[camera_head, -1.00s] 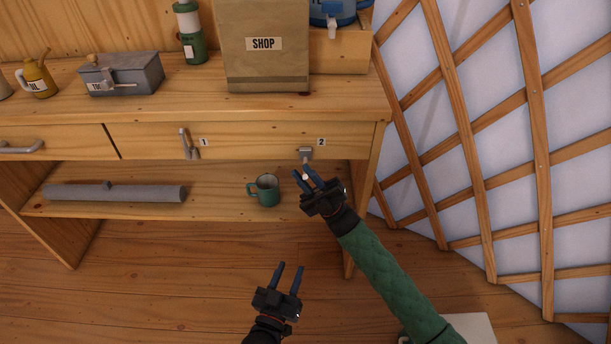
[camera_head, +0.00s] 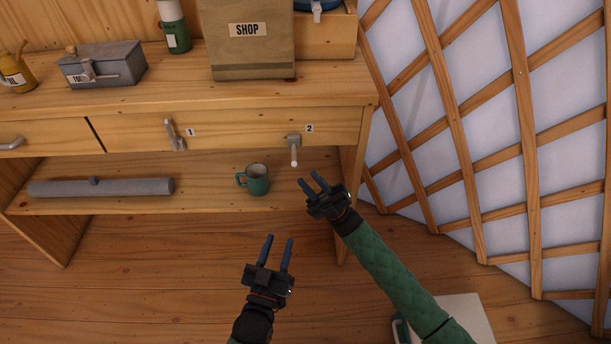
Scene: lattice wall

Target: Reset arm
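My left gripper (camera_head: 278,250) is open and empty, lower in the picture, over the wooden floor in front of the bench.
The wooden bench (camera_head: 190,98) has closed-looking drawers and a second handle (camera_head: 174,134). A green mug (camera_head: 257,181) and a grey roll (camera_head: 110,187) lie on the lower shelf. A paper SHOP bag (camera_head: 250,45) and grey toolbox (camera_head: 110,65) stand on top. A lattice wall (camera_head: 455,110) rises at right.

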